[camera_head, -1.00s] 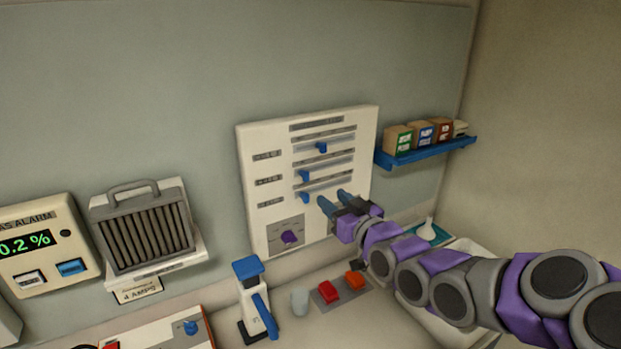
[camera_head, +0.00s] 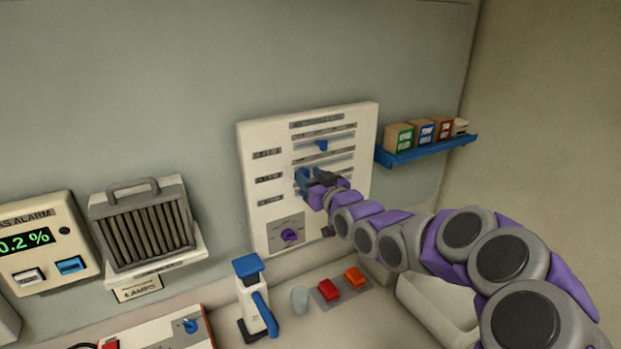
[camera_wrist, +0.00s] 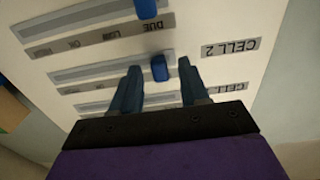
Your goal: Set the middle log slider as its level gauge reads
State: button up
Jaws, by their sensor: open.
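The white log panel (camera_head: 262,215) is on the wall with three horizontal slider rows. My open gripper (camera_head: 304,178) is at its middle row, covering that knob in the head view. In the wrist view, where the panel appears upside down, the blue middle knob (camera_wrist: 160,68) lies between my two spread fingertips. It is at the slot end nearest the CELL 2 label (camera_wrist: 230,46). Contact cannot be told. The bottom row's blue knob (camera_wrist: 147,8) is at the picture's top edge. The top row's knob (camera_head: 321,146) sits mid-slot. I cannot make out a level gauge reading.
Below are a blue-topped device (camera_head: 249,290), a red button (camera_head: 329,289) and an orange button (camera_head: 355,277). A gas alarm (camera_head: 40,245) is at left.

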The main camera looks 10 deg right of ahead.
grip_shut()
dwell(0.4)
dwell(0.4)
